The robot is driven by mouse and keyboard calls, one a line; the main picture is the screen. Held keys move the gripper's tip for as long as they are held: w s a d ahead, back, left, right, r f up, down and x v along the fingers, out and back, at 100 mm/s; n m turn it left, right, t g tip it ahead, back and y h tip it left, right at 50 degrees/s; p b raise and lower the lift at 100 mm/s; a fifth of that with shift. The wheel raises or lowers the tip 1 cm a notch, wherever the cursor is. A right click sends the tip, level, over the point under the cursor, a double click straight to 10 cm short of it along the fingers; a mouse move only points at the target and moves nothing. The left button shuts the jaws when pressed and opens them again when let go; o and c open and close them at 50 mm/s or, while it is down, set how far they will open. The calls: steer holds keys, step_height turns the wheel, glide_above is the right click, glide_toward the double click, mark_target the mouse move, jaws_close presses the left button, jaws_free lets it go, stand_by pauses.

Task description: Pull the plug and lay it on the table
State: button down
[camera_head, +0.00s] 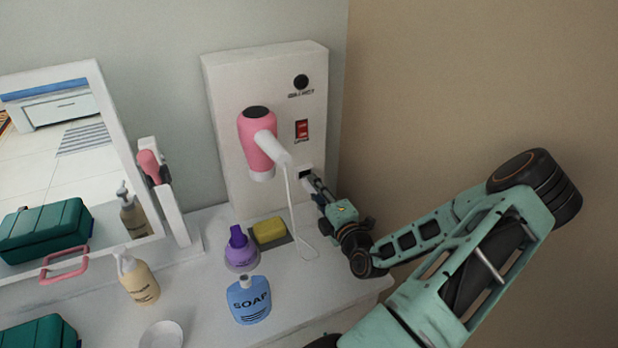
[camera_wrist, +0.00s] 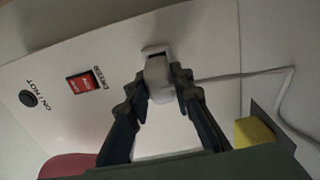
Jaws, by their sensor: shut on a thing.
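The white plug (camera_wrist: 160,78) sits at the socket (camera_wrist: 155,50) in the white wall panel, seen in the wrist view. My gripper (camera_wrist: 160,85) has a finger on each side of the plug and is shut on it. In the head view my gripper (camera_head: 311,180) reaches the panel at the socket, and the plug is mostly hidden there. Whether the plug's pins are still in the socket I cannot tell. A white cord (camera_wrist: 235,75) runs from the plug. The white table (camera_head: 205,290) lies below the panel.
A pink hair dryer (camera_head: 257,145) hangs on the panel (camera_head: 225,100), its cord (camera_head: 292,215) looping to the table. A yellow sponge (camera_head: 269,231), purple bottle (camera_head: 241,250), blue soap bottle (camera_head: 249,300) and beige pump bottle (camera_head: 140,280) stand nearby. The table's right front is clear.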

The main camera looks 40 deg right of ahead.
steer(key=shift+p+v, duration=0.9)
steer(key=shift+v, duration=1.05)
